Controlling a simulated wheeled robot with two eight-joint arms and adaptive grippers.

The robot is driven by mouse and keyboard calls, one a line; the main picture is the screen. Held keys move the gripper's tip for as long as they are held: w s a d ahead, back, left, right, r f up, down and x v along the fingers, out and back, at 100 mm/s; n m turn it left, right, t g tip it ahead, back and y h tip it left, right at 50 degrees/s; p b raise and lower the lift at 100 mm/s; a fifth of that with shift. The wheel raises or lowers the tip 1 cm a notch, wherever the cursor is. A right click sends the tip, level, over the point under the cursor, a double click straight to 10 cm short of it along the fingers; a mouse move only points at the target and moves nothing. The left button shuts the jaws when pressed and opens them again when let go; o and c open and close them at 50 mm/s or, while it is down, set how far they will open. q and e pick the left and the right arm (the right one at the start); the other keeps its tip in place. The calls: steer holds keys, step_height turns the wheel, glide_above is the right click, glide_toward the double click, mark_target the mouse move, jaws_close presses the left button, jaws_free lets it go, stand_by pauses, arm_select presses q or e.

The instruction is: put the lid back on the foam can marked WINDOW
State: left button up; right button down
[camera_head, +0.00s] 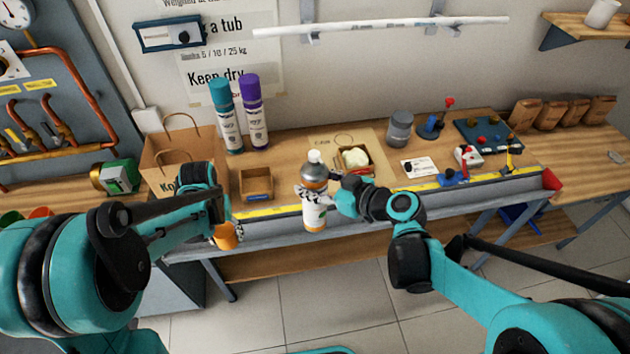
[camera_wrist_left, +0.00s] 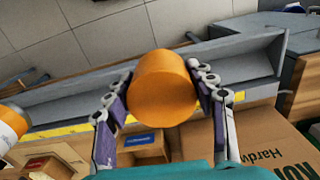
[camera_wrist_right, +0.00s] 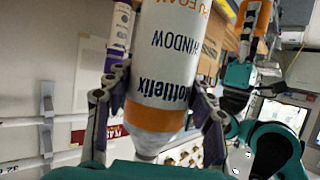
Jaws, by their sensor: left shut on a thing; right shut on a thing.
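The foam can marked WINDOW (camera_head: 314,217) is white with orange bands, a grey shoulder and a white nozzle on top. It is upright at the bench's front edge. My right gripper (camera_head: 316,194) is shut around its upper part, and the word WINDOW shows in the right wrist view (camera_wrist_right: 172,42). The orange lid (camera_head: 226,237) is held by my left gripper (camera_wrist_left: 165,98), which is shut on its sides; the lid (camera_wrist_left: 165,88) is left of and lower than the can's top, apart from it. The can shows at the left edge of the left wrist view (camera_wrist_left: 12,124).
On the bench (camera_head: 285,165) stand a small open cardboard box (camera_head: 256,185), a paper bag (camera_head: 172,150), a teal-capped can (camera_head: 226,118), a purple-capped can (camera_head: 254,112) and a grey jar (camera_head: 399,129). A grey rail with yellow tape runs along the front edge.

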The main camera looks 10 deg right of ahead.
arm_select(q)
steer(key=w+d+r, duration=0.4)
steer(key=d+r, duration=0.1)
steer(key=r, duration=0.2)
step_height(320, 180, up, 25)
steer(key=m, duration=0.1)
glide_above(315, 155)
steer(key=shift+w+r, duration=0.1)
steer(key=shift+r, duration=0.05)
steer(key=shift+f, duration=2)
steer(key=shift+f, duration=0.85)
